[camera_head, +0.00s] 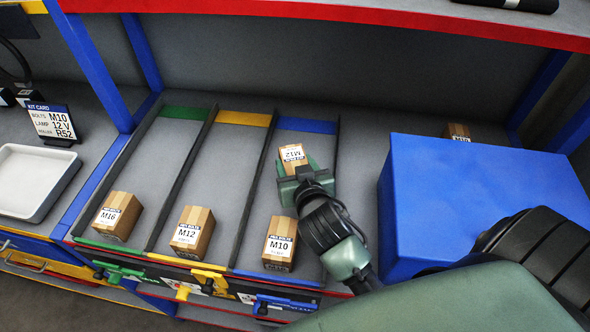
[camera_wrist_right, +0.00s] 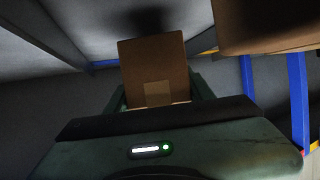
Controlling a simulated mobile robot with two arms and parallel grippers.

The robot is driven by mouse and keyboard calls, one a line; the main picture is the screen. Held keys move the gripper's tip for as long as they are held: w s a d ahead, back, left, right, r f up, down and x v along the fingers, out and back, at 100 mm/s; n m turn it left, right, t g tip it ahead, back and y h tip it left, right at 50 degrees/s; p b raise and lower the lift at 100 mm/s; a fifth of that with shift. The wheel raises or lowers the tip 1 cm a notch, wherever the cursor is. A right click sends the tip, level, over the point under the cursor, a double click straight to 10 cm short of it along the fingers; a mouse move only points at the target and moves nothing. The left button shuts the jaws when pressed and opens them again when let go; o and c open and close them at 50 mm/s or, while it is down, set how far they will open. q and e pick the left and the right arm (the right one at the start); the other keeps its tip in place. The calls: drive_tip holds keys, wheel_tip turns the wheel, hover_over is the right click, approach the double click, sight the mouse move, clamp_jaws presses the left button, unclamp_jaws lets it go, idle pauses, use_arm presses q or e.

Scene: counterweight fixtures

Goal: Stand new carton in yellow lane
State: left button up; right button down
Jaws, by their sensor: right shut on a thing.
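My right gripper (camera_head: 294,172) is shut on a brown carton (camera_head: 292,153), whose white M12 label appears upside down. It appears over the blue-marked lane, toward the back; its height above the lane floor is unclear. In the right wrist view the held carton (camera_wrist_right: 155,72) stands between the fingers. The yellow lane (camera_head: 215,165) is the middle one, with a yellow strip (camera_head: 243,118) at its back end. Another M12 carton (camera_head: 193,232) stands at its front; the lane behind it is clear. My left gripper is not in view.
An M16 carton (camera_head: 117,215) stands in the green lane and an M10 carton (camera_head: 280,243) in the blue lane. Dark dividers (camera_head: 183,180) separate the lanes. A large blue box (camera_head: 480,190) is at right, with a carton (camera_head: 457,131) partly hidden behind it. A red-edged shelf (camera_head: 350,18) hangs above.

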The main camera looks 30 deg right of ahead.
drive_tip(key=shift+w+f, duration=0.1)
drive_tip(key=shift+f, duration=1)
drive_tip(key=c, duration=0.6)
unclamp_jaws()
drive_tip(key=shift+f, duration=0.2)
